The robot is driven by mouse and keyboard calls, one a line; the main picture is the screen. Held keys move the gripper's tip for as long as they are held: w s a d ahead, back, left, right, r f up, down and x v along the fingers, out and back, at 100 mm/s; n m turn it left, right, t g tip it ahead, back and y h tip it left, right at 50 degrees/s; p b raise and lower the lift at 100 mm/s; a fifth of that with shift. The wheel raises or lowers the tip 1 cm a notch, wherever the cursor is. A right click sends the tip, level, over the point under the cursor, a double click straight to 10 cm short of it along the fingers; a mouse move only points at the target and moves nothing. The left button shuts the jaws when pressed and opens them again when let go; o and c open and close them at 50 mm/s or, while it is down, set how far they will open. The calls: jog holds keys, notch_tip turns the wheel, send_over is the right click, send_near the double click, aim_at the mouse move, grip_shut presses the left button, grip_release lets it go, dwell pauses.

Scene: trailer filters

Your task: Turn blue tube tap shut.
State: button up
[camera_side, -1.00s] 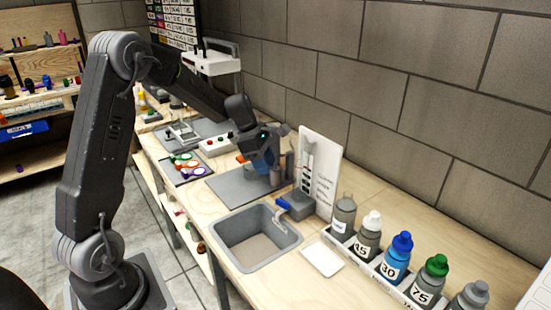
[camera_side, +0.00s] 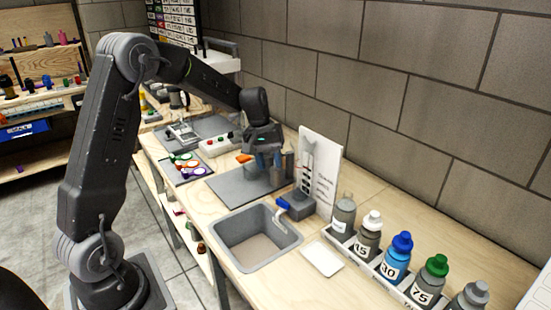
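The blue tap handle (camera_side: 283,203) sits on a small grey block (camera_side: 299,204) at the back right corner of the grey sink (camera_side: 226,221). My gripper (camera_side: 268,165) points down over the grey plate (camera_side: 227,186) behind the sink. It is apart from the blue handle, farther back and to its left. Its fingers look bluish and are small in view; I cannot tell whether they are open or shut. A dark grey cylinder (camera_side: 288,165) stands close to the right of the fingers. An orange piece (camera_side: 243,158) shows just left of the gripper.
A white panel (camera_side: 320,165) stands upright behind the tap. A rack of bottles with coloured caps (camera_side: 397,260) runs along the wall to the right. A white square pad (camera_side: 322,258) lies right of the sink. A tray with coloured rings (camera_side: 186,168) lies at the left.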

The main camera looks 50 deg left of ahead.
jog(key=m, duration=0.6)
jog(key=w+m+y, duration=0.1)
jog(key=m, duration=0.6)
jog(key=d+r+m+g+y, duration=0.1)
jog(key=m, duration=0.6)
jog(key=shift+w, duration=0.15)
jog(key=o, duration=0.3)
jog(key=shift+f, duration=0.2)
jog(key=shift+o, duration=0.6)
jog(key=shift+s+d+f+n+y, duration=0.1)
jog(key=shift+s+f+n+y, duration=0.15)
jog(key=shift+n, duration=0.25)
jog(key=o, duration=0.3)
jog(key=s+f+n+t, duration=0.1)
jog(key=n, duration=0.1)
jog(key=s+d+f+n+t+y, duration=0.1)
jog(key=n+t, duration=0.1)
jog(key=s+f+n+t, duration=0.1)
jog(key=n, duration=0.1)
jog(key=shift+s+d+f+n+t+y, duration=0.15)
jog(key=shift+d+n+t+y, duration=0.1)
jog(key=shift+d+n+t, duration=0.1)
jog(key=n+t, duration=0.4)
jog(key=n, duration=0.2)
send_near(283, 202)
jog(key=shift+y, duration=0.3)
jog(key=x, duration=0.9)
jog(key=shift+d+f, duration=0.1)
jog(key=shift+f, duration=0.05)
